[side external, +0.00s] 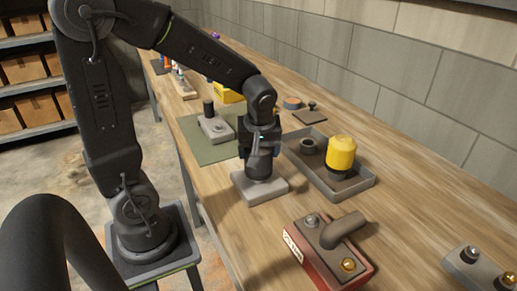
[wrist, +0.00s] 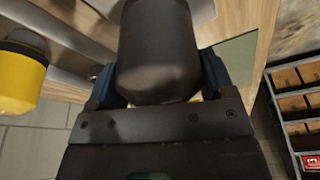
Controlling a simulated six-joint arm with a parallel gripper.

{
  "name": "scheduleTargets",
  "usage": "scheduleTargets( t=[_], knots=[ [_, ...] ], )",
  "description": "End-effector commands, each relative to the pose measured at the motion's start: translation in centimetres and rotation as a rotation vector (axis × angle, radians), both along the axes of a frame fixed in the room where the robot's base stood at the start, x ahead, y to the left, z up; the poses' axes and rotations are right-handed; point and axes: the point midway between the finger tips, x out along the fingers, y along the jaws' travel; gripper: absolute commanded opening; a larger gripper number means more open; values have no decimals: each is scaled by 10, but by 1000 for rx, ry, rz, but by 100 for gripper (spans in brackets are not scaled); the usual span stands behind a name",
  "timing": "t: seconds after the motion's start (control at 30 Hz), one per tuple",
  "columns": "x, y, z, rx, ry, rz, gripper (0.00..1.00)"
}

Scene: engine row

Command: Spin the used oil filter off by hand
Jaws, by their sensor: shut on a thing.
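The used oil filter is a dark grey cylinder (side external: 259,168) at the top of a light grey block (side external: 272,190) on the bench. My gripper (side external: 259,142) points down over it and is shut on its sides. In the wrist view the dark filter (wrist: 158,55) fills the space between the two bluish fingers (wrist: 158,88). In the side view it looks upright and low against the block. Whether its thread is still engaged is hidden.
A grey tray (side external: 362,187) to the right holds a yellow filter (side external: 341,153) and a dark ring-shaped part (side external: 308,146). A red block with a pipe (side external: 315,258) stands in front. A green mat (side external: 200,147) bears another grey block (side external: 217,130). Bare wood lies between block and tray.

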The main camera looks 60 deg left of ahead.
Motion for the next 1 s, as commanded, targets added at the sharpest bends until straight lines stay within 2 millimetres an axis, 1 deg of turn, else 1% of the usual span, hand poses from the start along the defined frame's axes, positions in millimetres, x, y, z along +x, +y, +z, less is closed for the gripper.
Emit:
scheduleTargets(
  t=[0.03,0.27,0.37,0.47,0.77,1.0],
  knots=[
    [0,0,0,0,0,0,64],
    [0,0,0,0,0,0,42],
    [0,0,0,0,0,8,40],
    [0,0,0,1,-1,77,40],
    [-1,-1,1,0,0,494,40],
    [-3,-2,1,-1,2,879,40]
  ],
)
